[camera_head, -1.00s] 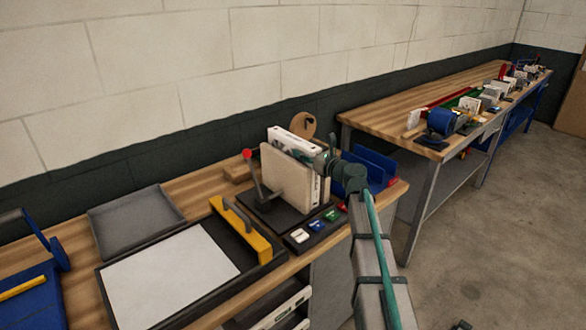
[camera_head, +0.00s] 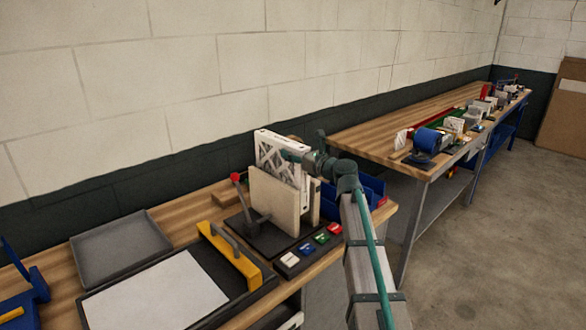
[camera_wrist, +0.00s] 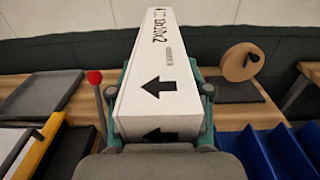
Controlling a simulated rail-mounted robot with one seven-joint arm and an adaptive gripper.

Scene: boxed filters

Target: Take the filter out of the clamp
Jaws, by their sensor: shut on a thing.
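The filter (camera_head: 284,148), a white frame with a lattice face, stands upright at the clamp (camera_head: 270,203). Much of it shows above the clamp's beige plates. Its lower part is hidden behind the front plate, so I cannot tell whether its bottom edge is clear of them. My gripper (camera_head: 300,157) is shut on the filter's near right edge. In the wrist view my gripper (camera_wrist: 160,112) has a finger on each side of the filter (camera_wrist: 158,62), whose white edge shows black arrows and print. The clamp's lever (camera_head: 243,196) stands up with a red knob.
A button block (camera_head: 311,247) sits in front of the clamp. A grey tray (camera_head: 121,249) and a board with a yellow bar (camera_head: 229,254) lie to the left. Blue bins (camera_wrist: 268,153) are at the right, and a tape roll (camera_wrist: 243,62) stands behind.

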